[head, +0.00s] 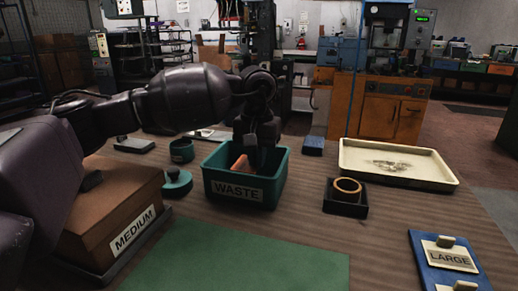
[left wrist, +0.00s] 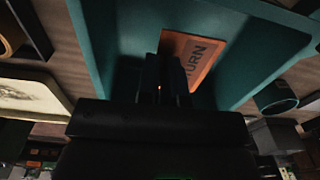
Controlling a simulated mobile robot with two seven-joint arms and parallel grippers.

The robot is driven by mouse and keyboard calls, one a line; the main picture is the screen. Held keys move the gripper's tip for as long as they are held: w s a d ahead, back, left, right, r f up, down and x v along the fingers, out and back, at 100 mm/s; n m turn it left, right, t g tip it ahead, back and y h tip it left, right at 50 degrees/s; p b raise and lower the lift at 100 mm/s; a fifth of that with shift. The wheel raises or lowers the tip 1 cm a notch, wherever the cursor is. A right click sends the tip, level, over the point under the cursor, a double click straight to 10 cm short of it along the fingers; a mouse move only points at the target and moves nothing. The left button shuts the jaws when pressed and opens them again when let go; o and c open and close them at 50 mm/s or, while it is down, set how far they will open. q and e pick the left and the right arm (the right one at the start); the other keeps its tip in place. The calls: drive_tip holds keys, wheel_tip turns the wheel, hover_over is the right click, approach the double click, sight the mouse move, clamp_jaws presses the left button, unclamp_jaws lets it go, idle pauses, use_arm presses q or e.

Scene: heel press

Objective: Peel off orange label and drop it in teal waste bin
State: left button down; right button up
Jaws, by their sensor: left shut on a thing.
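The teal waste bin (head: 236,188), with a WASTE label on its front, stands on the table in the middle of the head view. My left gripper (head: 259,158) points down into it. The orange label (head: 241,165) shows just left of the fingers, inside the bin's opening. In the left wrist view the fingers (left wrist: 165,70) are shut at the edge of the orange label (left wrist: 192,55), which bears dark letters ending in URN. The bin's teal walls (left wrist: 95,45) surround them there. Whether the label touches the bin floor cannot be told. My right gripper is not in view.
A black holder with a brass ring (head: 346,196) and a cream tray (head: 400,176) lie right of the bin. A green mat (head: 240,265) is clear in front.

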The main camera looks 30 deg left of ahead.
use_arm(q)
wheel_tip(320, 180, down, 2)
drive_tip(key=shift+f, duration=0.2)
drive_tip(key=c, duration=1.2)
unclamp_jaws()
drive_tip(key=o, duration=0.5)
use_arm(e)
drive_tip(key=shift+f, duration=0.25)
